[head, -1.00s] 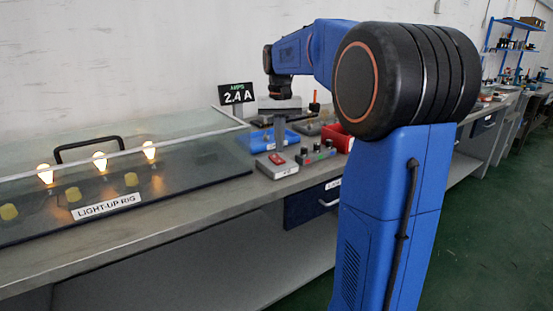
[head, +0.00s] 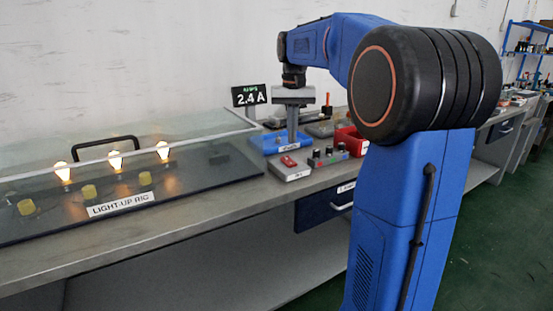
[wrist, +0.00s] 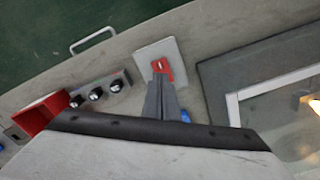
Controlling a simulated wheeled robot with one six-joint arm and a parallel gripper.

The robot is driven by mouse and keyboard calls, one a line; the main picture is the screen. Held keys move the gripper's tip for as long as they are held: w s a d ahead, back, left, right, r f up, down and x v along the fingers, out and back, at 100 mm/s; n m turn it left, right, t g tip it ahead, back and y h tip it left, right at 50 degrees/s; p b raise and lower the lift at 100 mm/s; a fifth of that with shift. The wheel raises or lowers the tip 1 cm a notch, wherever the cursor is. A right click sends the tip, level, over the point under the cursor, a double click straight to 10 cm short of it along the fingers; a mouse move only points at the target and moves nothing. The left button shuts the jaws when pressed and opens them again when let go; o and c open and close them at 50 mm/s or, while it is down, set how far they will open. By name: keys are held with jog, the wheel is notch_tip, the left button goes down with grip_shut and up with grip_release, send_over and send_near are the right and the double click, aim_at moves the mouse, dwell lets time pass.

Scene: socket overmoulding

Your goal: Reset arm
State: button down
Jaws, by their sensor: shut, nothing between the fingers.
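My gripper (head: 292,148) points down over the bench, with its two grey fingers together and nothing between them. It is just above and behind the grey switch box (head: 290,172), which has a red rocker switch (head: 289,161) on top. In the wrist view my shut fingers (wrist: 160,88) line up with the red switch (wrist: 163,68) on its pale box (wrist: 146,53). The fingertips look apart from the switch, though the gap is hard to judge. My arm arches from the right over the bench.
A glass-topped light-up rig (head: 120,205) with three lit bulbs stands at left. A blue tray (head: 262,143), a knob box (head: 327,158) and a red bin (head: 351,141) crowd the gripper. Space above the bench looks clear.

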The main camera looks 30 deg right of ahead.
jog(key=s+a+f+n+t, duration=0.1)
jog(key=s+a+f, duration=0.4)
jog(key=s, duration=0.5)
jog(key=s+a+f+n+t, duration=0.2)
jog(key=s+a+f, duration=0.3)
jog(key=s, duration=0.5)
jog(key=s+a+f+n+t, duration=0.1)
jog(key=s+a+f+n, duration=0.1)
jog(key=s+a+f, duration=0.3)
jog(key=s+f, duration=0.3)
jog(key=s, duration=0.2)
jog(key=shift+a+f+n+t, duration=0.2)
jog(key=shift+a+n+t, duration=0.1)
jog(key=shift+a+t, duration=0.1)
